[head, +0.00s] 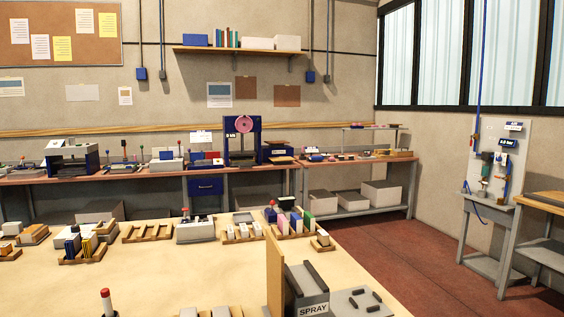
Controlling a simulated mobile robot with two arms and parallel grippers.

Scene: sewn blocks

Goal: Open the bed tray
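No part is labelled as the bed tray, and I cannot tell for sure which thing it is. On the back bench stands a blue-framed machine (242,141) with a pink disc at its top. A blue drawer front (205,186) with a small handle sits under that bench and looks shut. A grey and blue machine (70,158) stands at the bench's left; its details are too small to tell. Neither of my grippers is in view.
A pale table (150,275) fills the foreground, with several wooden racks (148,233) of blocks, a grey SPRAY fixture (305,290) and an upright wooden board (274,270). Red floor (400,255) lies open at right, before a tool stand (497,170) and a side bench (545,205).

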